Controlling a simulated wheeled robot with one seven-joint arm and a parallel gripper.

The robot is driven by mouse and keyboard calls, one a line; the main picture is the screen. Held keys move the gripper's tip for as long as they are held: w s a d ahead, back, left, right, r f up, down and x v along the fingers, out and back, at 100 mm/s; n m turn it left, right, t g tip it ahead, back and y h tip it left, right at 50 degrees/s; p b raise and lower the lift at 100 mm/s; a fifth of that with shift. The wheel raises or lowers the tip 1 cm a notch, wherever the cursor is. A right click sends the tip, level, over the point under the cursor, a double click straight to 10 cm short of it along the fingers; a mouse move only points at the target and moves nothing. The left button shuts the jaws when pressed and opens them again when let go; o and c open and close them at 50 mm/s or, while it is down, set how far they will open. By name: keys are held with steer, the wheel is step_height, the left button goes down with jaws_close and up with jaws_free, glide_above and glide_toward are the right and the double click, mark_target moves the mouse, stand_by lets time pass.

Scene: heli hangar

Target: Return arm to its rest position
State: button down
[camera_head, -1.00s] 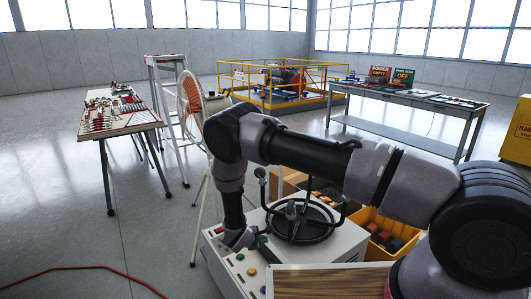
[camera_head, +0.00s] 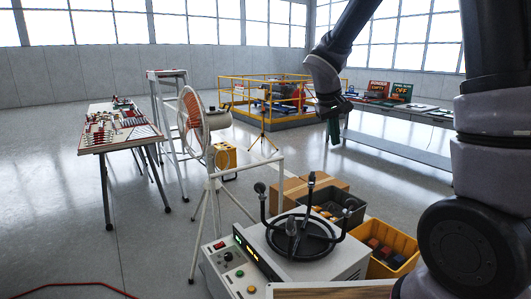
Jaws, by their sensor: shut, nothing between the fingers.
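My arm is raised and folded at the right side of the head view. My gripper (camera_head: 334,128) hangs below the wrist, in the air above the floor and in front of the far grey table (camera_head: 400,150). Its fingers are small and dark with a greenish tint; they look closed together, with nothing held. The gripper is well apart from the white machine (camera_head: 340,262) below it, which carries a black ring with upright prongs (camera_head: 300,236) and a control panel with coloured buttons (camera_head: 232,272).
A yellow bin (camera_head: 402,243) with several blocks, a dark crate (camera_head: 352,208) and a cardboard box (camera_head: 290,188) stand behind the machine. A fan (camera_head: 195,122) on a stand and a tool table (camera_head: 95,150) are at left. Yellow railings (camera_head: 240,98) stand behind. A red hose (camera_head: 95,288) lies on the floor.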

steer(key=s+d+r+m+t+y, duration=0.2)
steer(key=s+r, duration=0.5)
steer(key=s, duration=0.4)
steer(key=s+d+r+m+t+y, duration=0.1)
steer(key=s+d+r+m+y, duration=0.1)
steer(key=s+r, duration=0.5)
steer(key=shift+s+r+m+t+y, duration=0.25)
steer(key=shift+s+m+t+y, duration=0.25)
steer(key=shift+s+m, duration=1.1)
steer(key=shift+s+n, duration=0.25)
steer(key=shift+n, duration=0.05)
